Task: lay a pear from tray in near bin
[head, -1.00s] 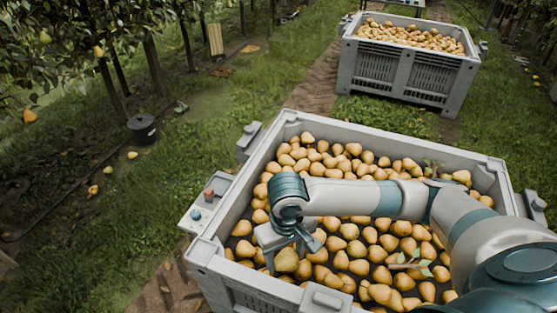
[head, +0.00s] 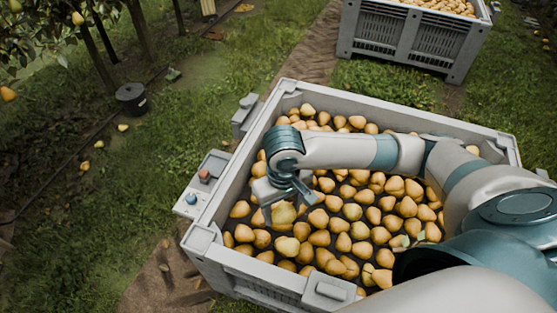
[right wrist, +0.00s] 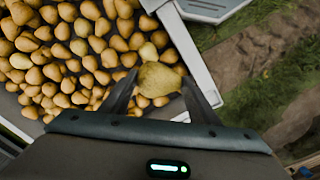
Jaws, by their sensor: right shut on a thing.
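My right gripper (head: 285,203) is over the left part of the near bin (head: 238,266), a large grey crate full of yellow-orange pears. It is shut on a greenish-yellow pear (head: 284,214). In the right wrist view, the held pear (right wrist: 159,79) sits between the two dark fingers of my right gripper (right wrist: 161,88), inside the bin wall (right wrist: 188,48). The pear is close over the other pears; I cannot tell whether it touches them. My left gripper is not in view, and no tray shows.
A second grey bin (head: 405,40) of pears stands behind on the grass. A panel with red and blue knobs (head: 203,176) sits on the near bin's left side. A black bucket (head: 132,98) and fallen pears lie on the grass at left, by trees.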

